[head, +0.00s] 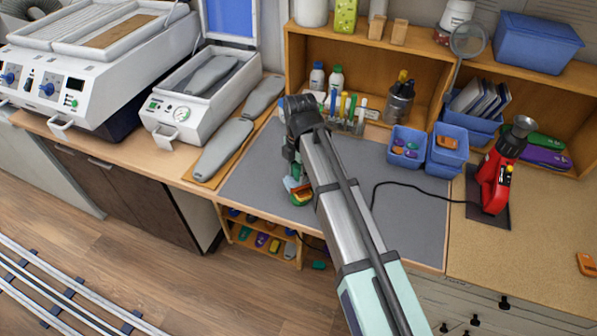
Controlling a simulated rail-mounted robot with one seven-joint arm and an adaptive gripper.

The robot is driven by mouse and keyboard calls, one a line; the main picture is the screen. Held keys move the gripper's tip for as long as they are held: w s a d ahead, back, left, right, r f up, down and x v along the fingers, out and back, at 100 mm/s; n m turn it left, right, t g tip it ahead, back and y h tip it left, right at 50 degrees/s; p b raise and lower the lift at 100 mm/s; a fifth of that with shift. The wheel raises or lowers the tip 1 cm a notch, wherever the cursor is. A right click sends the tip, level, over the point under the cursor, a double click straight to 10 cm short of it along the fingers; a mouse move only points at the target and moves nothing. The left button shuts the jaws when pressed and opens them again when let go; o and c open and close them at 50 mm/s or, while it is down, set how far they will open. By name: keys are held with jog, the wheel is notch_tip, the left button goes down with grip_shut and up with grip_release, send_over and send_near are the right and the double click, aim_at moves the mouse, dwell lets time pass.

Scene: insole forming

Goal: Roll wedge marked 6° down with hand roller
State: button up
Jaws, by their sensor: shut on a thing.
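My gripper (294,178) points down over the left part of the grey mat (390,205), mostly hidden behind my own arm. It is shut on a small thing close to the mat. Orange and green parts (299,192) show at its lower end. I cannot tell whether these belong to the hand roller, a wedge or both. No 6° marking can be read, and I cannot tell whether the held thing touches anything below it.
Insoles (222,148) lie on a board left of the mat. Blue bins (447,150), a bottle shelf (425,78) and a red heat tool (497,180) with a cable are behind and right.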

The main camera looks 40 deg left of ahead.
jog(key=shift+s+d+f, duration=0.1)
jog(key=shift+s+d, duration=0.05)
jog(key=shift+d, duration=0.1)
dwell(0.5)
jog(key=shift+s+d+p, duration=0.15)
jog(key=shift+d+p, duration=0.1)
jog(key=shift+p, duration=0.05)
jog(key=shift+s+d, duration=0.1)
jog(key=shift+d, duration=0.15)
jog(key=shift+s+d, duration=0.15)
jog(key=shift+d, duration=0.1)
jog(key=shift+s+d, duration=0.1)
jog(key=shift+d, duration=0.05)
jog(key=shift+s+d+p, duration=0.1)
jog(key=shift+d+p, duration=0.2)
jog(key=shift+p, duration=0.1)
jog(key=shift+s+d+r, duration=0.15)
jog(key=shift+d+r, duration=0.05)
jog(key=shift+d, duration=0.05)
jog(key=shift+s+d, duration=0.1)
jog(key=shift+d, duration=0.15)
jog(key=shift+a, duration=0.15)
